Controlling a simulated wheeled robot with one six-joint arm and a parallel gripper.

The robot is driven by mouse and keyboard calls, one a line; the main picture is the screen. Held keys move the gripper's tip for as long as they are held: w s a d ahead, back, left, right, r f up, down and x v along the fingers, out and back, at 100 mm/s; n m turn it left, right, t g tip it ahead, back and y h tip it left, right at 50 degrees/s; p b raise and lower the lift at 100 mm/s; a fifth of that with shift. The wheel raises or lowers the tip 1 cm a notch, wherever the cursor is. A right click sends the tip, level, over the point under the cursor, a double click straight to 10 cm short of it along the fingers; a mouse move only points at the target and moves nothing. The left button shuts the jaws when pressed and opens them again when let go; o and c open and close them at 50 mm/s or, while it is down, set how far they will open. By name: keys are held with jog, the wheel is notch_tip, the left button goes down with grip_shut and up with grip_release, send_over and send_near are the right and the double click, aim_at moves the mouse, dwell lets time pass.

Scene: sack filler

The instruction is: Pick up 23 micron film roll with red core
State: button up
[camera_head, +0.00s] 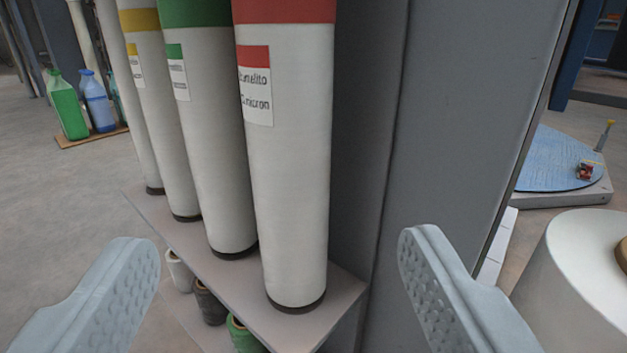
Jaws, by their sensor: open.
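A tall white film roll with a red band (290,170) stands upright on a grey shelf (335,300). It is the nearest in a row of rolls. Its label has a red top and the text is only partly legible; "micron" can be made out, but not the number. Its top end and core are out of frame. My gripper (280,245) is open and empty. One finger is at the left and one at the right, with the red-banded roll between them in the picture. Neither finger visibly touches it.
A green-banded roll (207,120) and a yellow-banded roll (160,110) stand close on the left. A grey panel (440,130) rises right behind the red-banded roll. Small spools (208,302) sit below the shelf. A large white roll (575,280) is at lower right.

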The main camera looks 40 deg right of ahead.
aim_at(288, 122)
jog(key=x, duration=1.7)
jog(key=shift+d+f, duration=0.15)
jog(key=shift+d, duration=0.05)
jog(key=c, duration=1.3)
